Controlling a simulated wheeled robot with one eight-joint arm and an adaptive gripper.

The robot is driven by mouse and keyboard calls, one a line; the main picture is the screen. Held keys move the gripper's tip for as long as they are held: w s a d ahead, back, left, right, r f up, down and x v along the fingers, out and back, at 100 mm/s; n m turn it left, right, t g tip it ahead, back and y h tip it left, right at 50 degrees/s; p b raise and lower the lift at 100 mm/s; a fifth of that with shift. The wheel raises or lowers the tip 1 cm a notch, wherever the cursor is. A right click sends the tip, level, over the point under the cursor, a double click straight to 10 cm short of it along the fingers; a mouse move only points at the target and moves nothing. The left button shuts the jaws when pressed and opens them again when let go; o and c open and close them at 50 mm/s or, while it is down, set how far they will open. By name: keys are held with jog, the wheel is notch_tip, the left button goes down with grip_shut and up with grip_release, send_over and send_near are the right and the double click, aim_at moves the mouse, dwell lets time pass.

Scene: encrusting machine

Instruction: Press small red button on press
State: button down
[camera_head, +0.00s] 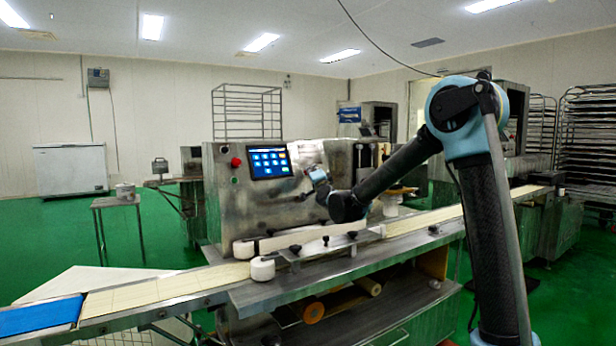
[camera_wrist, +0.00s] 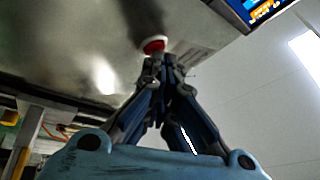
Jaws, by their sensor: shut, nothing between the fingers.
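A small red button (camera_wrist: 153,44) with a pale ring sits on the metal face of the press (camera_head: 222,205), which also fills the upper left of the wrist view (camera_wrist: 60,45). My gripper (camera_wrist: 166,62) is shut and empty. Its fingertips are right by the button and overlap its lower edge in the wrist view; I cannot tell whether they touch it. In the head view my gripper (camera_head: 317,176) is at the press front, right of the touchscreen (camera_head: 270,162), and this button cannot be made out there. Another red button (camera_head: 236,162) is left of the screen.
A conveyor (camera_head: 155,291) runs along the front of the press, with white rollers (camera_head: 262,268) and guide rails just below my arm. A wire rack (camera_head: 245,112) stands behind. A small table (camera_head: 117,201) and a white chest (camera_head: 70,170) are at the left, with open green floor between.

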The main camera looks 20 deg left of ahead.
dwell(0.3)
jog(key=shift+s+d+r, duration=0.3)
jog(key=shift+s+d, duration=0.15)
jog(key=shift+d, duration=0.1)
jog(key=s+d+r, duration=0.2)
jog(key=s+d, duration=0.1)
jog(key=shift+d+r, duration=0.15)
jog(key=shift+d, duration=0.1)
dwell(0.5)
dwell(0.6)
